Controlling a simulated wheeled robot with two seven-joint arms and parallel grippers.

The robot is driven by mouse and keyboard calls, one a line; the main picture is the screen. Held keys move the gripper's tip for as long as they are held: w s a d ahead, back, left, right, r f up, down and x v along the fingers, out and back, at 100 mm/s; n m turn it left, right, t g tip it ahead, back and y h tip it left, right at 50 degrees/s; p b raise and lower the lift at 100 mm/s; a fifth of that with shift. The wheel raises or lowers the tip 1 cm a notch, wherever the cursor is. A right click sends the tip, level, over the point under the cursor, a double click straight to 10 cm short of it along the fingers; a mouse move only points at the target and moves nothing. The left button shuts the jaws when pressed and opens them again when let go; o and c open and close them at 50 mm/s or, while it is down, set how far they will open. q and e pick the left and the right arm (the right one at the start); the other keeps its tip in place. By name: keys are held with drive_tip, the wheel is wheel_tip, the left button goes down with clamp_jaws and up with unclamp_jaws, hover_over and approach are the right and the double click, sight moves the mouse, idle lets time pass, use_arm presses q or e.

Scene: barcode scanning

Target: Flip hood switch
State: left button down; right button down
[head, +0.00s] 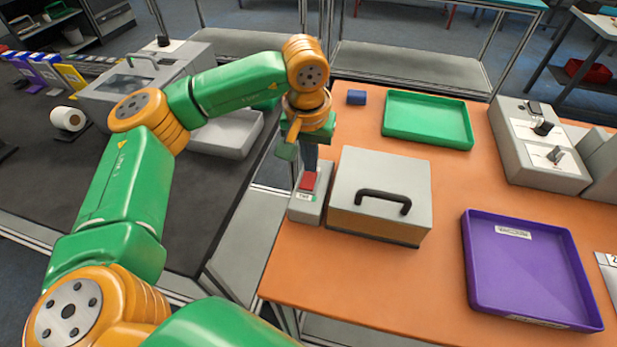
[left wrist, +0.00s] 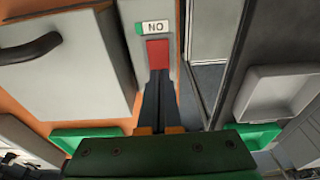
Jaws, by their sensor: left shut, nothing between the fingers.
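A red switch (head: 308,181) sits on a narrow grey switch box (head: 305,208) at the left edge of the orange table. My left gripper (head: 309,168) is shut and empty, pointing down with its fingertips at the far edge of the red switch. In the left wrist view the fingertips (left wrist: 159,75) meet the edge of the red switch (left wrist: 158,54), and a label reading "NO" (left wrist: 153,27) lies beyond it. Whether they press on it I cannot tell. The grey hood (head: 385,178) with a black handle stands right beside the switch box, closed. My right gripper is not in view.
A green tray (head: 428,119) and a small blue block (head: 356,97) lie at the back of the orange table (head: 350,285). A purple tray (head: 520,262) lies at the right. A grey machine with knobs (head: 540,145) stands at the back right. The table's front is clear.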

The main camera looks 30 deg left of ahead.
use_arm(q)
drive_tip(key=shift+f+b, duration=0.4)
drive_tip(key=shift+f, duration=0.15)
drive_tip(key=shift+r, duration=0.1)
wheel_tip(320, 180, up, 7)
drive_tip(key=p, duration=0.5)
drive_tip(key=shift+p, duration=0.4)
